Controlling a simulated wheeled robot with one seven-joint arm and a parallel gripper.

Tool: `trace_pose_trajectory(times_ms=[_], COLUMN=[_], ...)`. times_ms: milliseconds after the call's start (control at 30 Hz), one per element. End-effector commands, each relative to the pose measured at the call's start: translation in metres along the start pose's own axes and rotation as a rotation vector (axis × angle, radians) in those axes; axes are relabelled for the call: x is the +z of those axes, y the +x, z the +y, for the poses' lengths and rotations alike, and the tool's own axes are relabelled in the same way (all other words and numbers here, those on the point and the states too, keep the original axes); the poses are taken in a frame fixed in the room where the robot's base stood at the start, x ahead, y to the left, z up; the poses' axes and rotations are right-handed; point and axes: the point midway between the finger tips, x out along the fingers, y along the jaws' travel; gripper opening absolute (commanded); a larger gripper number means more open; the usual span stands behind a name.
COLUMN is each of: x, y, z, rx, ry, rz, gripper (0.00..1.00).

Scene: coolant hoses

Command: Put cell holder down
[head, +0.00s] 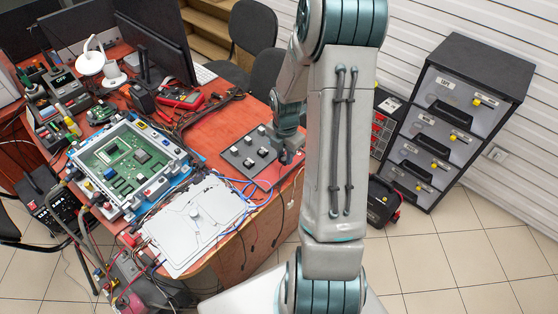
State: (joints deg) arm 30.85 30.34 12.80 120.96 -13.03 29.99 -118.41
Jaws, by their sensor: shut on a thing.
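The cell holder looks to be the dark grey plate (236,162) with several small black and silver posts on it. It is at the right part of the red-brown desk (218,122), near its edge. My gripper (284,152) points down at the plate's right end and is shut on it. My arm links partly cover the gripper, and the fingertips are small and hard to make out. I cannot tell whether the plate touches the desk or is held just above it.
A white plate with tubing (190,226) lies just in front. A framed green circuit board (128,160) is to the left. Blue wires (252,190) run beside the grey plate. Monitors (150,45) stand behind. A drawer cabinet (462,110) is right. Bare desk shows behind the plate.

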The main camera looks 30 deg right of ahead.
Motion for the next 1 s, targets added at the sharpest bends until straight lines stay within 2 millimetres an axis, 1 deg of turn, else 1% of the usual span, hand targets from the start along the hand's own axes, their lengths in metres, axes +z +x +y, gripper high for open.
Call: trace_pose_trajectory(times_ms=[33, 100, 233, 333, 500, 600, 867, 1000], x=[-0.001, -0.001, -0.001, -0.001, -0.001, -0.001, -0.001, -0.001], y=[0.005, 0.009, 0.014, 0.023, 0.045, 0.053, 0.054, 0.059], z=[0.009, 0.017, 0.023, 0.024, 0.024, 0.024, 0.024, 0.024], rx=[-0.001, -0.001, -0.001, -0.001, -0.002, -0.002, 0.000, 0.000], ry=[-0.004, -0.002, 0.001, 0.000, 0.000, 0.000, 0.001, 0.001], rz=[0.002, 0.001, 0.000, 0.001, 0.002, 0.001, 0.000, 0.000], gripper=[0.04, 0.04, 0.04, 0.04, 0.04, 0.04, 0.04, 0.04])
